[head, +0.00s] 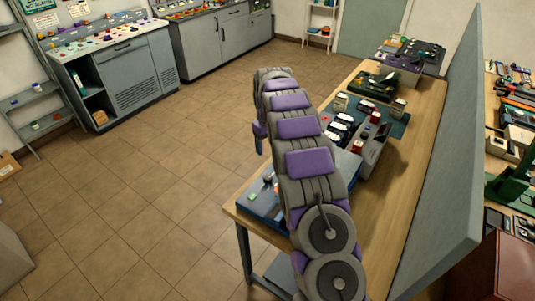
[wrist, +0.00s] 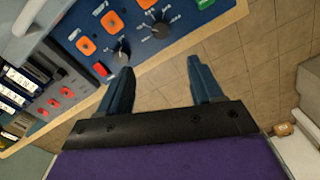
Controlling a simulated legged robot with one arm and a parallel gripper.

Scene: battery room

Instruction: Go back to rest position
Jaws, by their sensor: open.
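My gripper (wrist: 160,88) shows in the wrist view with its two dark blue fingers spread apart and nothing between them. Past the fingertips are the edge of the workbench and the tiled floor. In the head view my grey and purple arm reaches out over the left edge of the wooden workbench (head: 406,188). My gripper is mostly hidden behind the arm there. A blue control panel (wrist: 120,28) with orange buttons and black knobs lies just beyond the fingers in the wrist view, and its edge shows beside my arm in the head view (head: 262,205).
A grey device (head: 374,148) and several battery-like blocks (head: 340,128) stand on the bench right of my arm. A grey partition (head: 445,170) runs along the bench's right side. Grey cabinets (head: 135,75) line the far wall. The tiled floor (head: 150,190) at left is clear.

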